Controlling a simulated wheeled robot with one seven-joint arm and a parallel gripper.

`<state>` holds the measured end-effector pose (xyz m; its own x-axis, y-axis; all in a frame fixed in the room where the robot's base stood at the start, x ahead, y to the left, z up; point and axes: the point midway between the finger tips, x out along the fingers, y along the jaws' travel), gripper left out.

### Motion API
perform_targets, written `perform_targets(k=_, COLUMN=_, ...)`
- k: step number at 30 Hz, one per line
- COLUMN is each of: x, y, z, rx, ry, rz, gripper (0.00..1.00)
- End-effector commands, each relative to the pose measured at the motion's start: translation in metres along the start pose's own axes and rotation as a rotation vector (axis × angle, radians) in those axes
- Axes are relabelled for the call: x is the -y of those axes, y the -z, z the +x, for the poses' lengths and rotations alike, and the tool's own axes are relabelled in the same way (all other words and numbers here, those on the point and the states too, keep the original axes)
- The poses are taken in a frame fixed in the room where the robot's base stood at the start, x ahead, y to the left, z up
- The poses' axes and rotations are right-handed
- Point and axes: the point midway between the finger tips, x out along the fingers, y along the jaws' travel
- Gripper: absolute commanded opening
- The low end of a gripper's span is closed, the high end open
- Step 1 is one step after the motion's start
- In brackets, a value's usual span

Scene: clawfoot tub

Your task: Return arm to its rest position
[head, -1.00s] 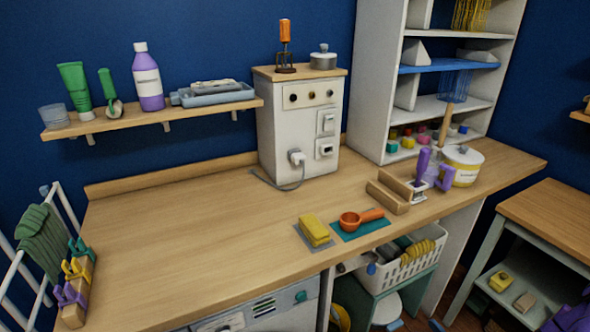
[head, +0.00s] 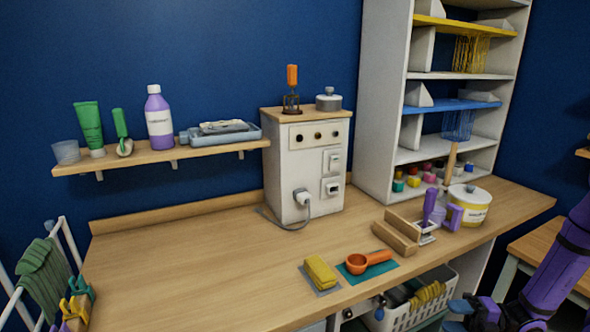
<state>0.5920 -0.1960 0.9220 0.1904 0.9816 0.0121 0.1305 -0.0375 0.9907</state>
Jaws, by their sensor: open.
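My arm (head: 555,265), purple with dark joints, enters at the lower right. My gripper (head: 457,315) is at its end, near the bottom edge, in front of the counter and by the white basket. Its bluish fingers are apart with nothing seen between them, and part of it is cut off by the frame.
The wooden counter (head: 200,265) is clear on its left and middle. Near its front edge lie a yellow sponge (head: 321,272) and an orange scoop (head: 370,261). Wooden blocks (head: 396,237) and a white tub (head: 468,205) stand right. A white basket (head: 400,318) is below; a side table (head: 540,243) is right.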

Motion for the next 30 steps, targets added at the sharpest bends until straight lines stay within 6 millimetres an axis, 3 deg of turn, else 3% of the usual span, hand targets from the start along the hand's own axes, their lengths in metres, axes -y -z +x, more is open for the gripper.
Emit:
perform_targets(k=3, x=-0.032, y=0.002, z=0.008, rx=-0.096, ry=0.102, rz=-0.166, gripper=0.57)
perform_targets(k=14, x=-0.116, y=0.02, z=0.036, rx=-0.417, ry=0.338, rz=-0.669, gripper=0.57)
perform_targets(k=30, x=-0.223, y=0.074, z=0.075, rx=-0.993, ry=0.545, rz=-1.424, gripper=0.57)
